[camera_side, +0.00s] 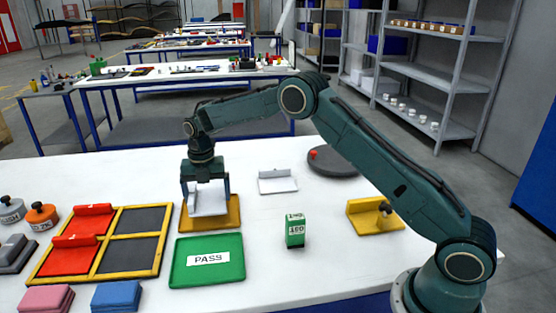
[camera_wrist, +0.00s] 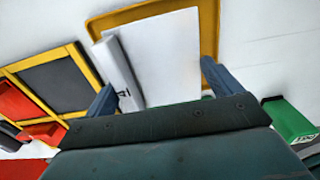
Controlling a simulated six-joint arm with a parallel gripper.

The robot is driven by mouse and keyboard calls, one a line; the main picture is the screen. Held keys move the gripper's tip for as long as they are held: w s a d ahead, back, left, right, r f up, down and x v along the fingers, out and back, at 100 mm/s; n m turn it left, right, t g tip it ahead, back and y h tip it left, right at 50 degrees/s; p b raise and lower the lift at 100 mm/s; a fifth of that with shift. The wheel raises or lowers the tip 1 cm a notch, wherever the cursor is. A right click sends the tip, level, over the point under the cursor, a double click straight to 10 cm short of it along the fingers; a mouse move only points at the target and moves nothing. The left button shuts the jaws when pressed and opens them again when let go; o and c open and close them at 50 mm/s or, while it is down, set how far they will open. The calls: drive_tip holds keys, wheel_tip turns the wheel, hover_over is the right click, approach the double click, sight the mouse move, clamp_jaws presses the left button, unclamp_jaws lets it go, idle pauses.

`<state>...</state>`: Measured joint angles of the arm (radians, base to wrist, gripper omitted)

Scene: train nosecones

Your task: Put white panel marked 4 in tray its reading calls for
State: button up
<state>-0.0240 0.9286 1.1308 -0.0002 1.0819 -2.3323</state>
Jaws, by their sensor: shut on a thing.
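My gripper (camera_side: 206,188) points down over an orange-yellow tray (camera_side: 233,222) and is shut on a white panel (camera_side: 208,204) with a raised rib along one side. In the wrist view the held panel (camera_wrist: 168,55) lies between my fingers (camera_wrist: 162,88), with a small dark mark on its rib that is too small to read surely. The orange tray's rim (camera_wrist: 125,18) shows around and beyond it. I cannot tell whether the panel touches the tray. A green tray (camera_side: 180,277) labelled PASS lies in front. A second white panel (camera_side: 277,186) lies to the right.
A green block (camera_side: 295,232) with a printed label stands right of the green tray. A yellow fixture (camera_side: 372,217) and a dark round plate (camera_side: 335,163) are farther right. A yellow-framed four-part tray (camera_side: 131,273) with red panels is left. Pink and blue stacks (camera_side: 117,297) lie in front.

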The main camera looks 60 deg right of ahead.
sight(208, 200)
drive_tip(key=shift+f, duration=1.65)
drive_tip(key=shift+f, duration=0.15)
drive_tip(key=o, duration=0.9)
wheel_tip(208, 200, up, 12)
drive_tip(key=shift+r, duration=0.15)
